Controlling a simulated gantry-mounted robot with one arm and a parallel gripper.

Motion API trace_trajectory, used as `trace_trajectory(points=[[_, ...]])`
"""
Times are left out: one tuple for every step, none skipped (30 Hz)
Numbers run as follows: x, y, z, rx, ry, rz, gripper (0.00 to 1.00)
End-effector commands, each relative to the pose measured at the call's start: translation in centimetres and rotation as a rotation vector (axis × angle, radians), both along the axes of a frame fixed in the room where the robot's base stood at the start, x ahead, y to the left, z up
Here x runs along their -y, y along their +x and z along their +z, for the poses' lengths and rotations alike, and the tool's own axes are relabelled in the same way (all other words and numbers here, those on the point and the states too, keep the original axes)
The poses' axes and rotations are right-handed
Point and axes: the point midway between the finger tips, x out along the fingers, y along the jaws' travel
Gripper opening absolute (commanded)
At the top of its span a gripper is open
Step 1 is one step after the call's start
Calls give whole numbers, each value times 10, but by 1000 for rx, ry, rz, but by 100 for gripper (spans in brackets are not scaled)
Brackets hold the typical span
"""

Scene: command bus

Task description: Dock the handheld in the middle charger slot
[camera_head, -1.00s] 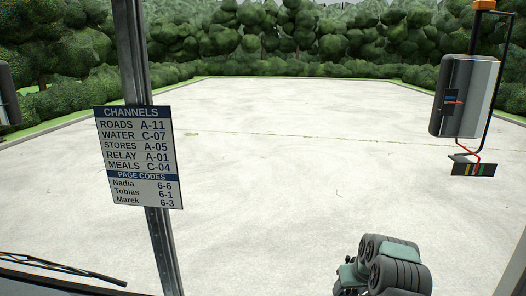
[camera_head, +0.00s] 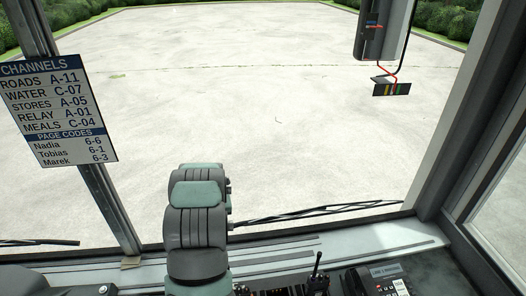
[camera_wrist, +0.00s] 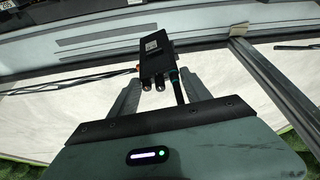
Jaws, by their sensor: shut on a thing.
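In the wrist view my gripper (camera_wrist: 156,82) is shut on a black handheld (camera_wrist: 154,58). The handheld has a small label, an orange button on its side, two knobs and a short antenna at the end nearest my palm. It is held in the air, seen against the windscreen and dashboard. In the head view another upright black handheld with an antenna, or possibly the same one, shows at the bottom edge (camera_head: 317,279); I cannot tell which. My gripper is below the head view's frame. The charger slots are not clearly visible.
A desk phone (camera_head: 383,282) stands at the bottom right. A channel sign (camera_head: 55,112) hangs on the left window post. A wiper (camera_head: 310,212) lies across the windscreen. The grey dashboard ledge (camera_head: 390,234) runs beneath the windscreen. A mirror hangs outside at the top right.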

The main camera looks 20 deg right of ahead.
Motion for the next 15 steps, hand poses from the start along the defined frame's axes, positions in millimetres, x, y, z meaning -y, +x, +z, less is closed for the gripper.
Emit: trace_trajectory(points=[[0, 0, 1, 2, 0, 0, 0], [0, 0, 1, 2, 0, 0, 0], [0, 0, 1, 2, 0, 0, 0], [0, 1, 0, 2, 0, 1, 0], [1, 1, 0, 2, 0, 1, 0], [2, 2, -1, 2, -1, 3, 0], [4, 4, -2, 3, -1, 6, 0], [7, 5, -3, 3, -3, 7, 0], [12, 9, -6, 3, -4, 11, 0], [16, 11, -8, 3, -4, 15, 0], [20, 15, -10, 3, -5, 22, 0], [28, 19, -15, 4, -5, 27, 0], [34, 23, -19, 3, -5, 35, 0], [41, 27, -23, 2, -5, 40, 0], [51, 32, -28, 0, -6, 49, 0]])
